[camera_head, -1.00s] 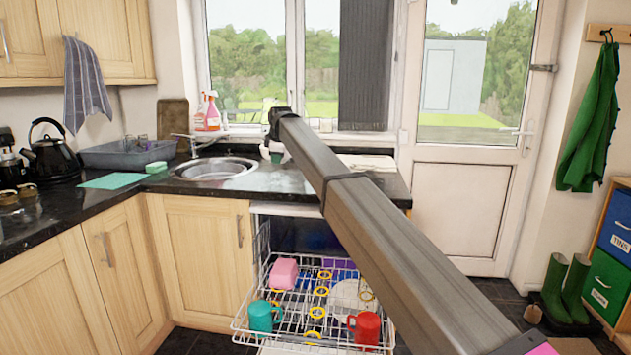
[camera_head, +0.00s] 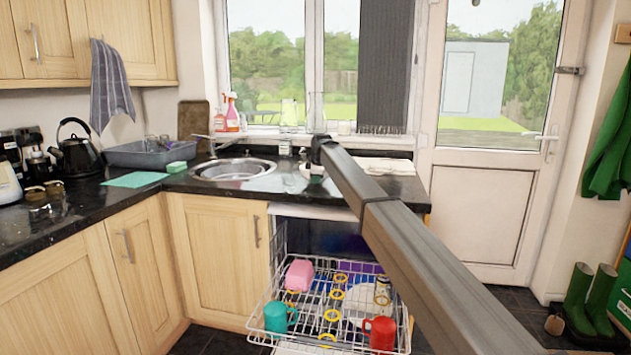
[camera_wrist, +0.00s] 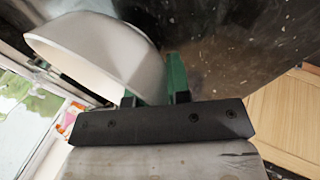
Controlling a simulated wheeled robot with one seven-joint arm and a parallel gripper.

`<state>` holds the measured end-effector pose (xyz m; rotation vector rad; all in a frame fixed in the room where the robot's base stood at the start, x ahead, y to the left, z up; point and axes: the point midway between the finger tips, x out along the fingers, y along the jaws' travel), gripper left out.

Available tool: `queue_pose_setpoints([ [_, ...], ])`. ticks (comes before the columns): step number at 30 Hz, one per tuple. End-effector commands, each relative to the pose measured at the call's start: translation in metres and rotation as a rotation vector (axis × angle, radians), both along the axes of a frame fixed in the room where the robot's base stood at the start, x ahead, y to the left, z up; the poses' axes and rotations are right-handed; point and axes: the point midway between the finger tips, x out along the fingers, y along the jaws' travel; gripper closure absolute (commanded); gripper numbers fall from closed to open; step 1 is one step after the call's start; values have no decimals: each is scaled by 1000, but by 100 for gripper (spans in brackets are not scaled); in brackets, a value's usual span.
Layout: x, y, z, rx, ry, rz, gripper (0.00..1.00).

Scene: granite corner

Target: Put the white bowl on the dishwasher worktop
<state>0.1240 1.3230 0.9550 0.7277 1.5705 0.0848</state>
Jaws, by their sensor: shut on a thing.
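My gripper (camera_wrist: 158,88) is shut on the white bowl (camera_wrist: 98,45), with its green fingers at the bowl's side. The bowl is tilted in the wrist view, with dark speckled worktop behind it. In the head view, my gripper (camera_head: 313,172) is at the far end of my arm, over the worktop just right of the sink. The bowl is small and mostly hidden there. The dishwasher worktop (camera_head: 408,188) is the black counter above the open dishwasher. I cannot tell whether the bowl touches it.
The sink (camera_head: 234,168) lies left of my gripper. A white board (camera_head: 385,165) lies at the back of the worktop. The dishwasher rack (camera_head: 262,318) is pulled out below, with a teal cup (camera_head: 278,318), a red mug (camera_head: 380,334) and other items. Spray bottles (camera_head: 232,113) stand by the window.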

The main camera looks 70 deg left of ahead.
Motion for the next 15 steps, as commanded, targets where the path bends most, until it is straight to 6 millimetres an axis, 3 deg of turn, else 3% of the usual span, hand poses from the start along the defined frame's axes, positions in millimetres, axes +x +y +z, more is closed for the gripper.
queue_pose_setpoints([
  [3,0,0,-10,0,0,0,100],
  [13,0,0,-12,1,0,0,100],
  [14,0,0,-12,0,0,0,73],
  [15,0,0,-12,0,0,0,72],
])
